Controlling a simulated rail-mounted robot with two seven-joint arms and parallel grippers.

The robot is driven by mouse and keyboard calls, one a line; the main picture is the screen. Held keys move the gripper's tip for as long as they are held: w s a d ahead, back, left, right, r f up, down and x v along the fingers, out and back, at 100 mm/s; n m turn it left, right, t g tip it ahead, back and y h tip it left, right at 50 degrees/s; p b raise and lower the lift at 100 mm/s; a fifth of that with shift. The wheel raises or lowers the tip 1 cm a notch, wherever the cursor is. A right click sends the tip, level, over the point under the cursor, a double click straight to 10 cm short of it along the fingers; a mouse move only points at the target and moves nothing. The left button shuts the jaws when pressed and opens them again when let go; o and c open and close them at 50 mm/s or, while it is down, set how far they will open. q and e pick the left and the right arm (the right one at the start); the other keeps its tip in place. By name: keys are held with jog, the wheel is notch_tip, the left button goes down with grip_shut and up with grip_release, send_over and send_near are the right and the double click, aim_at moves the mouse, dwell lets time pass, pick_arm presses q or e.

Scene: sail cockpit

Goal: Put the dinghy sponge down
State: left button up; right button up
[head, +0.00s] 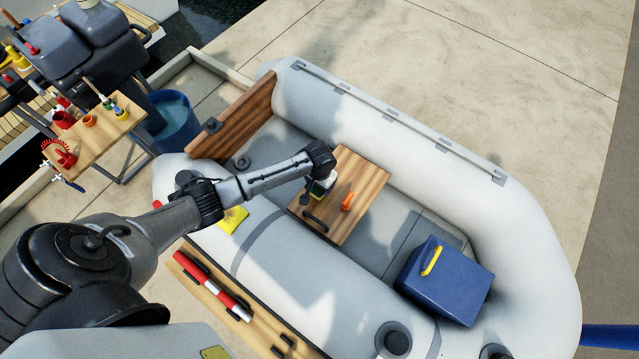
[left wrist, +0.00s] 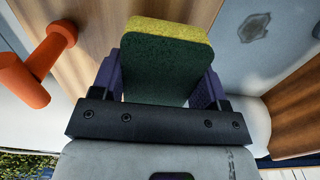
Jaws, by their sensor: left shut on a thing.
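The dinghy sponge (left wrist: 165,65), a block with a yellow layer and a dark green layer, is between the two fingers of my left gripper (left wrist: 160,82) in the left wrist view. The gripper is shut on it. In the head view my left gripper (head: 320,188) is over the left part of the wooden seat board (head: 362,184) across the grey dinghy. The sponge shows only as a small patch there, and I cannot tell whether it touches the board. My right gripper is not in view.
An orange T-shaped object (head: 347,201) is on the board, close right of my gripper; a dark handle (head: 315,221) is at its near edge. A blue box (head: 445,280) with a yellow handle is in the dinghy. A yellow patch (head: 232,220) lies on the near tube. The board's far right part is clear.

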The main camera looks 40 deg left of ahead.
pick_arm(q)
jog(key=shift+f+b, duration=0.55)
jog(key=shift+f, duration=1.15)
jog(key=shift+f, duration=0.1)
jog(key=o, duration=0.8)
